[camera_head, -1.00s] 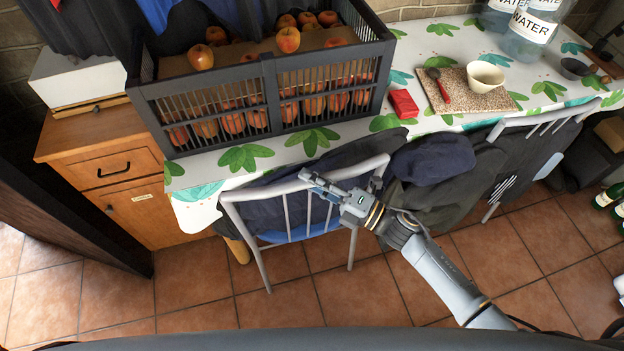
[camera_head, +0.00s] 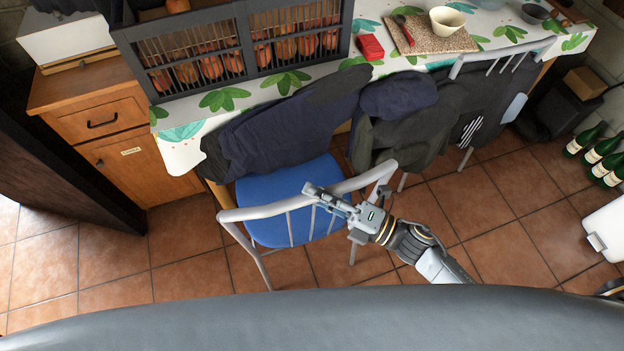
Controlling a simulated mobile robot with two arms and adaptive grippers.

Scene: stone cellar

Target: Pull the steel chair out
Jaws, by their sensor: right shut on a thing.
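The steel chair (camera_head: 240,213) stands in front of the table, with a grey metal frame, thin back bars and a blue seat (camera_head: 270,193). Its back faces me and most of its seat shows clear of the table edge. My right gripper (camera_head: 322,194) is shut on the top rail of the chair's back, right of its middle. The gripper hides that part of the rail. The chair's far legs are mostly hidden under the seat. My left gripper is not in view.
The patterned table (camera_head: 185,153) has dark clothes (camera_head: 290,120) hanging off its front edge. A second grey chair (camera_head: 503,47) stands at right. A wooden cabinet (camera_head: 120,125) is at left. Bottles (camera_head: 603,150) and a white container (camera_head: 608,228) stand at right. Tiled floor (camera_head: 190,245) is free around the chair.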

